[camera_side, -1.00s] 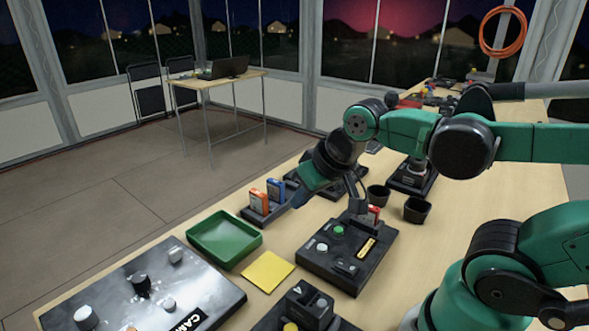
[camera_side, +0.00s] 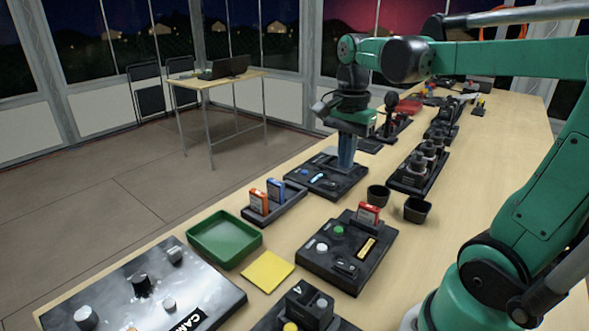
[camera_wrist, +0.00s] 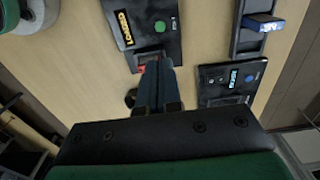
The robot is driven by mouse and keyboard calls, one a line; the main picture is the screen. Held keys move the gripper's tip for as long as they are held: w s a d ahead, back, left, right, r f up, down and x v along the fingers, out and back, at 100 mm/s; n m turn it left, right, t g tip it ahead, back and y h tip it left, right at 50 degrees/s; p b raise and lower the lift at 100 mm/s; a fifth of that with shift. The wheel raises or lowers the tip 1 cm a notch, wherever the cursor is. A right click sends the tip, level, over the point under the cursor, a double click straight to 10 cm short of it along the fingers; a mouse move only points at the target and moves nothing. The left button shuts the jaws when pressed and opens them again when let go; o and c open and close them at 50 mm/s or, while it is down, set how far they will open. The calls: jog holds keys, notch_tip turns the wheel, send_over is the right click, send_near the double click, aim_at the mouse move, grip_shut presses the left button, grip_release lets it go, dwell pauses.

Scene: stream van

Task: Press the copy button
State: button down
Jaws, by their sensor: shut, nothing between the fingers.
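My gripper (camera_side: 346,164) is shut and empty, pointing down over the right part of a black panel (camera_side: 350,180) in the side view. Whether the fingertips touch it I cannot tell. This panel has a round blue button (camera_side: 304,171) and a light-blue label (camera_side: 317,178). In the wrist view my fingers (camera_wrist: 158,66) are left of the blue button (camera_wrist: 249,79). A nearer black panel (camera_side: 315,262) has a green button (camera_side: 338,230), a white button (camera_side: 322,247) and a yellow label (camera_side: 366,247). No lettering reading "copy" is legible.
A red cartridge (camera_side: 368,213) stands in the nearer panel's back. A rack (camera_side: 285,209) holds orange and blue cartridges. A green tray (camera_side: 224,258), yellow square (camera_side: 268,271) and large control board (camera_side: 215,297) lie nearer.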

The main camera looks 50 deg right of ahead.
aim_at(338, 229)
notch_tip(338, 229, down, 14)
jog(key=shift+r, duration=0.1)
dwell(0.5)
jog(key=shift+f, duration=0.95)
jog(key=shift+w+r, duration=0.1)
jog(key=shift+r, duration=4.3)
